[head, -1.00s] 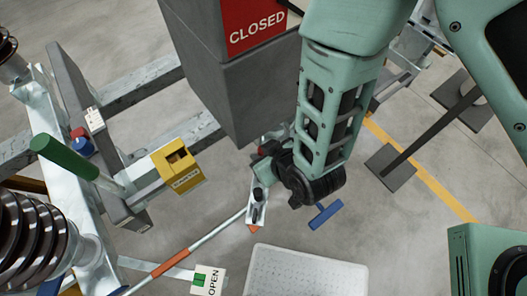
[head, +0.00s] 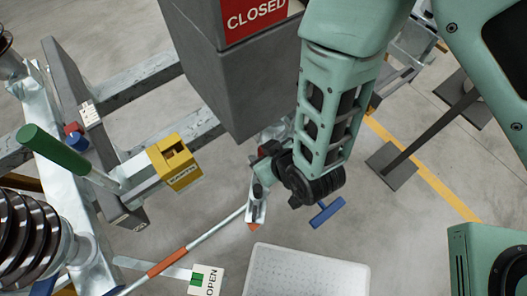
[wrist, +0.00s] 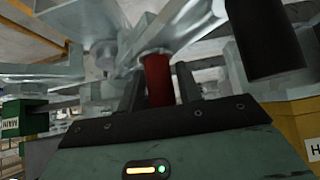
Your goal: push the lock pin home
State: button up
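A red cylinder, perhaps the lock pin (wrist: 157,78), stands upright in the wrist view under a pale metal part. The dark fingers of my gripper (wrist: 160,92) flank it, one on each side. They are apart from each other, but I cannot tell whether they touch the red cylinder. In the head view my gripper (head: 258,190) is below the dark grey box, partly hidden by my wrist. The pin's seat is not clear in either view.
A dark grey box with a CLOSED sign (head: 255,15) hangs close to my arm. A green handle (head: 50,150) and yellow box (head: 174,163) are at left. An OPEN sign (head: 206,281), red-banded rod (head: 168,262) and pale tray (head: 305,272) lie low in view.

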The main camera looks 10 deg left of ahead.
jog(key=shift+o, duration=1)
jog(key=shift+r, duration=0.1)
jog(key=p+v, duration=1.5)
jog(key=v, duration=0.2)
jog(key=shift+s+r, duration=0.1)
